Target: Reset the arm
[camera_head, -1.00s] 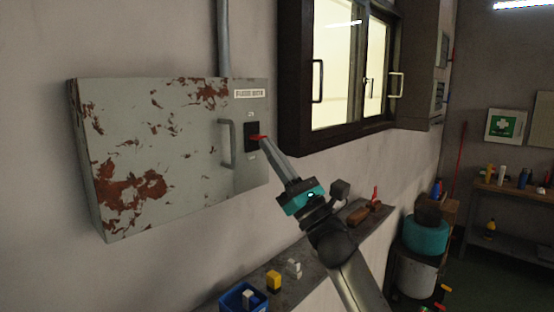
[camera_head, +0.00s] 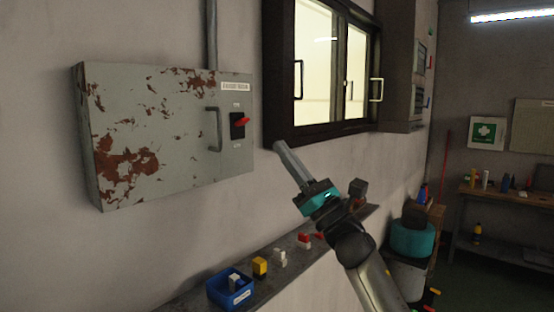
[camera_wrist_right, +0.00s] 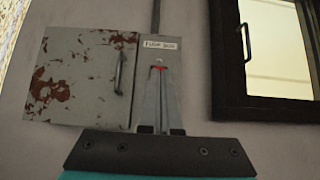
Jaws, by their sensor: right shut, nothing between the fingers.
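My right arm comes in from the lower right in the head view. Its right gripper (camera_head: 280,146) is shut and empty, in front of the wall just below the window's lower left corner. It is apart from the grey, rust-stained fuse box (camera_head: 165,135) on the wall to its left. The box has a handle (camera_head: 215,130) and a red switch lever (camera_head: 242,122) on a black plate. In the right wrist view the shut fingers (camera_wrist_right: 158,72) overlap the lever, with some red showing at their tips. My left gripper is not in view.
A dark-framed window (camera_head: 284,80) is right of the box. Below, a narrow shelf (camera_head: 190,297) carries a blue bin (camera_head: 228,290), a yellow block (camera_head: 260,266) and other small items. A teal drum (camera_head: 413,240) stands at the right.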

